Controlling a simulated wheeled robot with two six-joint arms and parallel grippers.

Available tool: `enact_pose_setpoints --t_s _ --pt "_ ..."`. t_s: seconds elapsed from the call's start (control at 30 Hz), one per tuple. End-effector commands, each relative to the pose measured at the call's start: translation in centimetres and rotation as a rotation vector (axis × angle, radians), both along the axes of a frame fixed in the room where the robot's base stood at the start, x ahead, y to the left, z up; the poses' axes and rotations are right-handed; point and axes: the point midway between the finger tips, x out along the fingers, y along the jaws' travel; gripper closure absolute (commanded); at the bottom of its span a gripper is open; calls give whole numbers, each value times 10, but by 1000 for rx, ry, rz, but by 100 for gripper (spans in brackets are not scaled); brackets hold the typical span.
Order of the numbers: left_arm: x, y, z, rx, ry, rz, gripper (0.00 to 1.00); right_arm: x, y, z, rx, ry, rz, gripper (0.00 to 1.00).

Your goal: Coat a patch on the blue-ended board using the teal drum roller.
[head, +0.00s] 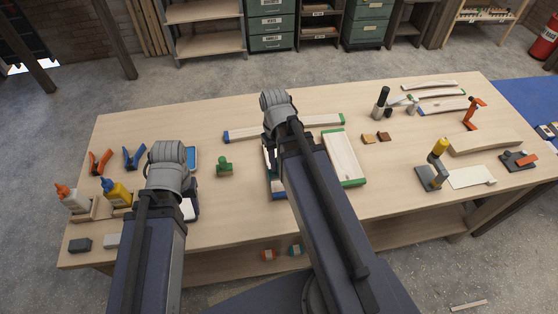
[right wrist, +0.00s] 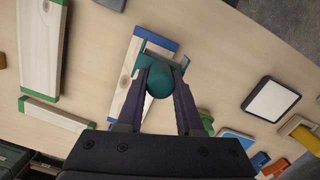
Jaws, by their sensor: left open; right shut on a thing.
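The blue-ended board lies on the table; its blue near end (head: 278,196) shows beside my right arm in the head view, and its pale wood (right wrist: 125,92) shows in the right wrist view. My right gripper (right wrist: 160,82) is shut on the teal drum roller (right wrist: 158,80), which is over the board. I cannot tell whether the drum touches the wood, and no coated patch is visible. In the head view my right arm hides most of the board and roller. My left gripper (head: 190,192) is open, mostly hidden behind its own wrist.
A green-ended board (head: 344,158) lies right of my right arm, a blue-and-green-ended one (head: 243,134) behind. A green-handled tool (head: 224,167) stands between the arms. A dark-framed white pad (right wrist: 271,101) and glue bottles (head: 116,192) are on the left side. Table's front middle is clear.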

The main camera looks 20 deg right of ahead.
Motion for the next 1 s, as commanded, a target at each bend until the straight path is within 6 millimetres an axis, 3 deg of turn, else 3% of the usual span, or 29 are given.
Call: enact_pose_setpoints --t_s 0.37,0.77,1.0 --pt "0 0 4 0 0 0 50 0 0 4 0 0 0 100" --pt "0 0 35 0 0 0 50 0 0 34 0 0 0 100" --pt "0 0 33 0 0 0 50 0 0 33 0 0 0 100"
